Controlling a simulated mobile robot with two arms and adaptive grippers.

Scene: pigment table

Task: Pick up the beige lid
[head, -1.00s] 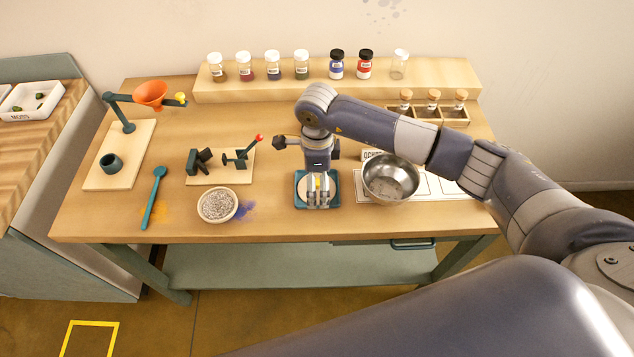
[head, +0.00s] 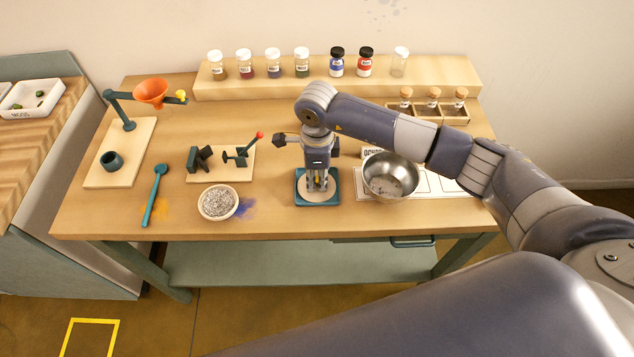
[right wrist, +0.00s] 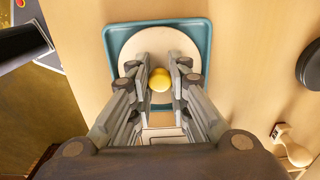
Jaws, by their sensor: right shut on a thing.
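The beige lid (head: 306,193) is a flat round disc with a yellow knob. It is at the teal square tray (head: 299,203) near the table's front edge. In the right wrist view the lid (right wrist: 137,46) is over the tray (right wrist: 113,60), with the yellow knob (right wrist: 160,83) between the fingers. My right gripper (head: 318,188) points down and is shut on the lid by its knob. I cannot tell whether the lid is resting or slightly raised. The fingers hide part of the lid. My left gripper is out of view.
A metal bowl (head: 391,178) stands close to the right of the tray. A bowl of grey grains (head: 218,203) and a teal spoon (head: 154,195) are to the left. A stand with a red-tipped lever (head: 240,155) is behind left. Jars line the back shelf (head: 440,75).

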